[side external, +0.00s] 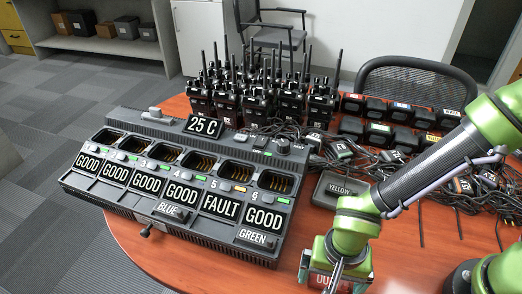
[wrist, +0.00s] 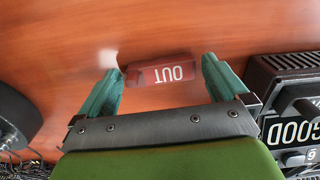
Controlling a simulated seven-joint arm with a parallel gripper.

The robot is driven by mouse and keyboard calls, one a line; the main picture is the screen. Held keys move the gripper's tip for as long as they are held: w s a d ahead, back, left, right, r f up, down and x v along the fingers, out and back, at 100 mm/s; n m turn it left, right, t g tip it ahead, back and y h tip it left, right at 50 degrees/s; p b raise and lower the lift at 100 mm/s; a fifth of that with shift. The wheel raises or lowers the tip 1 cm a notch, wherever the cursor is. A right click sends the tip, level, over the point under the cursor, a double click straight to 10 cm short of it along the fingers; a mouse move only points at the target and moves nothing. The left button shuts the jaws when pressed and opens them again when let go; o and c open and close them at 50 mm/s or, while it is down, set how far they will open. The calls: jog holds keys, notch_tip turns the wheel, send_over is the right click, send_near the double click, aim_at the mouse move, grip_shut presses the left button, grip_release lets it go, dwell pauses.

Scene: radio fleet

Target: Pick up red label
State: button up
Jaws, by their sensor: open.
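A red label (wrist: 160,74) with white letters "OUT" lies on the orange-brown wooden table (wrist: 60,45), upside down in the wrist view. My gripper (wrist: 162,66) is open, with one green finger to the left and one to the right of the label. A gap shows at the right finger; the left finger is close to the label's left end, and I cannot tell if it touches. In the side external view my gripper (side external: 338,278) is low at the bottom edge, and part of the red label (side external: 320,280) shows beside it. The rest is hidden or cut off.
A grey charger dock (side external: 150,205) with several bays stands left of my gripper. A box marked YELLOW (side external: 340,188) and tangled cables lie behind it. Radios (side external: 260,95) stand farther back. Bare table (side external: 430,260) shows to the right.

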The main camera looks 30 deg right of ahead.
aim_at(329, 283)
jog(key=shift+f, duration=0.3)
jog(key=c, duration=0.8)
jog(key=shift+c, duration=0.2)
jog(key=shift+r, duration=0.15)
jog(key=shift+r, duration=0.4)
notch_tip(329, 283, up, 9)
jog(key=w+a, duration=0.1)
jog(key=w+a+r, duration=0.2)
jog(key=w+a, duration=0.6)
jog(key=w, duration=0.1)
jog(key=w+a+r, duration=0.2)
jog(key=w+a, duration=0.5)
jog(key=w, duration=0.2)
jog(key=shift+w+a+m, duration=0.2)
jog(key=shift+a+m, duration=0.2)
